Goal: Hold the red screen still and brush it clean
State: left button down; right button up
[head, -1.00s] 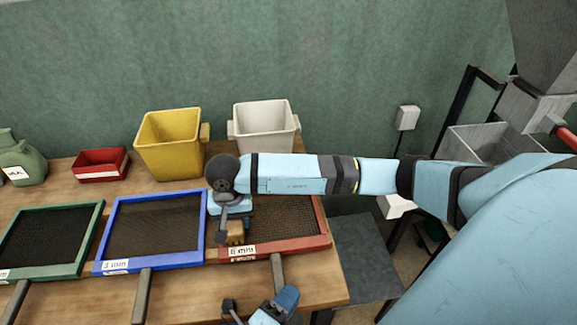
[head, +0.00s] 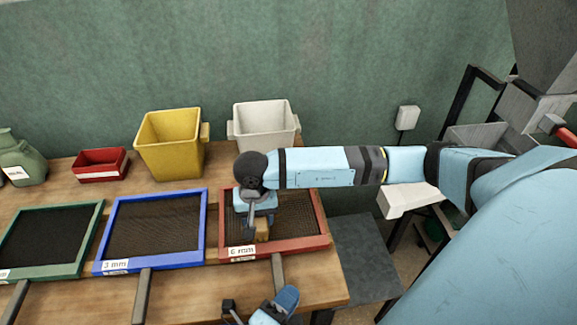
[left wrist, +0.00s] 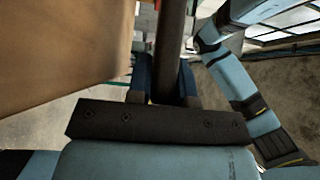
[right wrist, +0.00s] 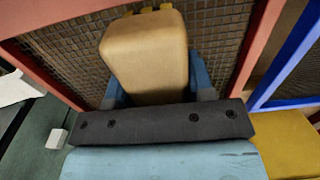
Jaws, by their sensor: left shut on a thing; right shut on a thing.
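The red screen (head: 318,244), labelled 6 mm, lies flat on the table with a dark mesh. Its dark handle (head: 278,270) points toward the front edge. My left gripper (left wrist: 167,88) is shut on this handle, seen as a dark bar (left wrist: 170,40) in the left wrist view. My right gripper (head: 258,212) is over the left part of the mesh, shut on a brush with a tan wooden block (right wrist: 145,50). Yellow bristle tufts (right wrist: 155,8) show at its far end in the right wrist view. Whether the bristles touch the mesh is hard to tell.
A blue 3 mm screen (head: 206,225) lies left of the red one, and a green screen (head: 85,240) farther left. A yellow bin (head: 168,150), a white bin (head: 262,135) and a small red tray (head: 98,172) stand behind. A grey surface (head: 360,250) is at the right.

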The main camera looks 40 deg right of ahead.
aim_at(289, 210)
jog(key=shift+s+d+f, duration=0.15)
jog(key=shift+s+d, duration=0.9)
jog(key=shift+d, duration=0.65)
jog(key=shift+s+d+f, duration=0.15)
jog(key=shift+s+d, duration=0.9)
jog(key=shift+d, duration=0.7)
jog(key=shift+s+d+f, duration=0.15)
jog(key=shift+s+d, duration=0.9)
jog(key=shift+d, duration=0.65)
jog(key=shift+w+d, duration=0.55)
jog(key=shift+w, duration=0.3)
jog(key=shift+w+d, duration=0.5)
jog(key=shift+w, duration=0.3)
jog(key=shift+w+a+r, duration=0.1)
jog(key=shift+w+a, duration=0.4)
jog(key=shift+a, duration=0.35)
jog(key=shift+w+a+r, duration=0.1)
jog(key=shift+w+a, duration=0.35)
jog(key=shift+a, duration=0.4)
